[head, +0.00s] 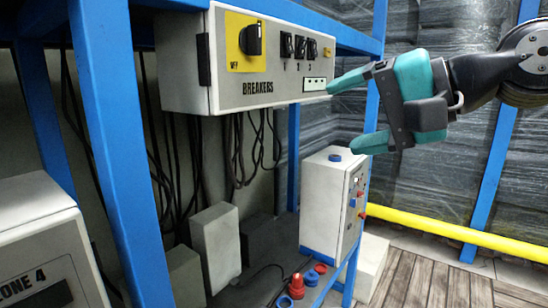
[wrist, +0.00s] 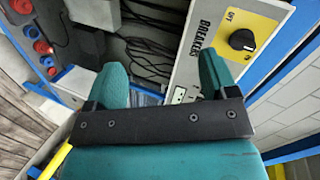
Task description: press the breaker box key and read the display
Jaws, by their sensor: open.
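The breaker box (head: 225,62) is a pale grey box marked BREAKERS, mounted on the blue frame at upper centre. Its face carries a black rotary knob (head: 251,40) on a yellow plate marked OFF, and black switches numbered 1 to 3. A small pale panel with dark marks (head: 314,84) sits at the lower right of the face; I cannot read it. My gripper (head: 345,118) is open and empty, its upper fingertip beside this panel; contact cannot be told. In the wrist view the box face (wrist: 190,62) lies partly behind the right finger.
A white control box (head: 325,200) with a blue top button stands below my gripper. Red and blue sockets (head: 298,286) lie near its foot. A yellow rail (head: 450,232) runs low at right, with wooden floor below.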

